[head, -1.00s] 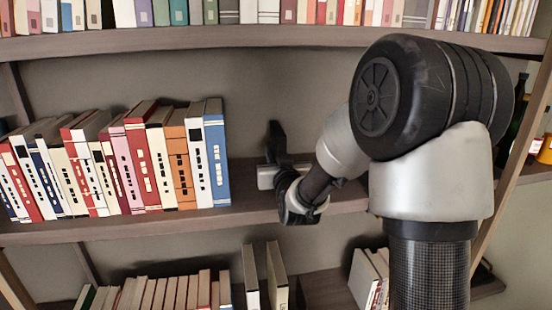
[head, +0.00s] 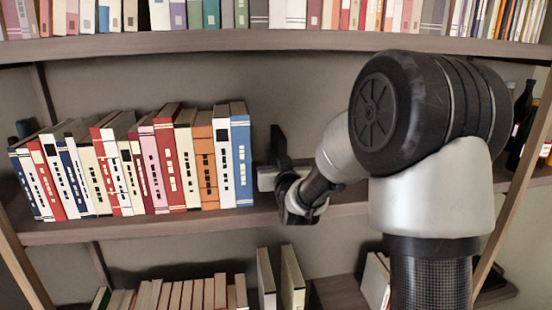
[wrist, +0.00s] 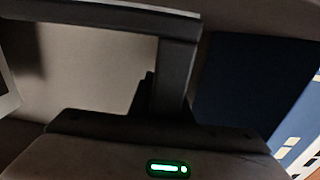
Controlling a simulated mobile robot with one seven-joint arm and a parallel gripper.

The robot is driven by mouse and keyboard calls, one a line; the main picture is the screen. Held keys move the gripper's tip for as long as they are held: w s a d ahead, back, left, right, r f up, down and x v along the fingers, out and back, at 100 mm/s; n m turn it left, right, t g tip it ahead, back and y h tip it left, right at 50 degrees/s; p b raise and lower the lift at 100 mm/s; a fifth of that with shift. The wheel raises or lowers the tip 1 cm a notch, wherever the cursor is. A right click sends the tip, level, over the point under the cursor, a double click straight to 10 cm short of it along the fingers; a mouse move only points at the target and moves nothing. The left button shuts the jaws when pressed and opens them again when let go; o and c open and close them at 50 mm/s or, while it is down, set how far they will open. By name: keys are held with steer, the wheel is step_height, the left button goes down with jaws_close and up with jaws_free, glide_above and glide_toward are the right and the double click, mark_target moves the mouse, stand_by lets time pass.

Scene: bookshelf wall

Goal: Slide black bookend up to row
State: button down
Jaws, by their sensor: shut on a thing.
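The black bookend (head: 279,142) stands upright on the middle shelf, to the right of the row of books (head: 135,165). A narrow gap shows between it and the blue book (head: 241,155) at the row's right end. My gripper (head: 268,174) is shut on the bookend, low near the shelf board; my wrist hides the bookend's lower part. In the wrist view the blue book (wrist: 242,85) fills the right side, close to the dark parts in the middle. Contact with the book cannot be made out.
The middle shelf board (head: 130,228) is bare in front of the row. The upper shelf (head: 240,43) crosses above my arm. More books (head: 180,293) stand on the shelf below.

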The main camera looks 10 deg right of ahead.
steer(key=c, duration=1.6)
jaws_free()
steer(key=shift+a, duration=0.1)
steer(key=shift+o, duration=0.2)
